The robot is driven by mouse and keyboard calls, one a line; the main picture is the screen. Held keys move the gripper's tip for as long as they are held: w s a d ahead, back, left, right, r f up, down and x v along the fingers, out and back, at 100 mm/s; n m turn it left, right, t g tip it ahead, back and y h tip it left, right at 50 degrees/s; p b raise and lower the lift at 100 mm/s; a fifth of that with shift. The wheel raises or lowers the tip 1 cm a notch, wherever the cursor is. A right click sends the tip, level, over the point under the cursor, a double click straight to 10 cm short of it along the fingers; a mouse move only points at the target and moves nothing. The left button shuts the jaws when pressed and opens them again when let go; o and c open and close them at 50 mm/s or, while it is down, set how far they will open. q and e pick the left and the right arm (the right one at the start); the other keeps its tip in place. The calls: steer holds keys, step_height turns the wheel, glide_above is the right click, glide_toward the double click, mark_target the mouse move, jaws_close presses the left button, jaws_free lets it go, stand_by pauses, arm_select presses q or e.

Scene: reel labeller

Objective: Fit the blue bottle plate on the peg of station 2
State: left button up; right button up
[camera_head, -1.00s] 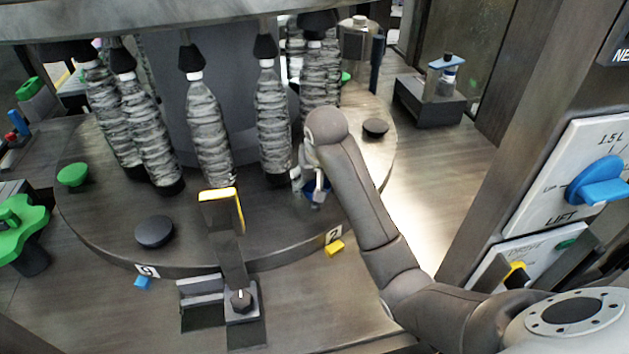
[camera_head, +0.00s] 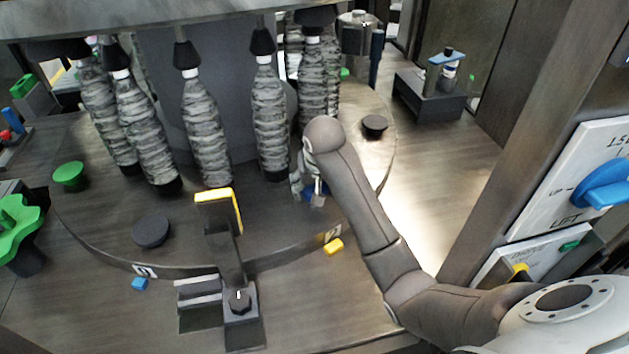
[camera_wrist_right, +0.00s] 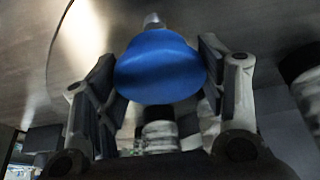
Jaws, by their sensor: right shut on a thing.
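My right gripper (camera_head: 313,188) is at the turntable's front right and is partly hidden by my forearm. It is shut on the blue bottle plate (camera_head: 317,197), of which only a small part shows in the head view. In the right wrist view the blue plate (camera_wrist_right: 160,68) sits between the two fingers of the gripper (camera_wrist_right: 160,88). A small grey piece shows just beyond the plate; I cannot tell whether it is the peg. The station 2 peg cannot be made out in the head view. My left gripper is not in view.
Several wrapped bottles (camera_head: 270,120) hang around the turntable (camera_head: 255,240), close to the left of my right gripper. A green plate (camera_head: 70,176), a dark plate (camera_head: 151,232) and another dark plate (camera_head: 374,125) sit on it. A yellow-topped post (camera_head: 219,212) stands in front.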

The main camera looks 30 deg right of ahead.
steer(key=shift+f, duration=0.2)
stand_by(0.3)
steer(key=shift+f, duration=1.8)
steer(key=o, duration=1.1)
steer(key=v, duration=0.7)
steer(key=shift+s+a+r, duration=0.1)
steer(key=shift+s+r, duration=0.05)
steer(key=shift+r, duration=0.1)
steer(key=shift+f, duration=0.1)
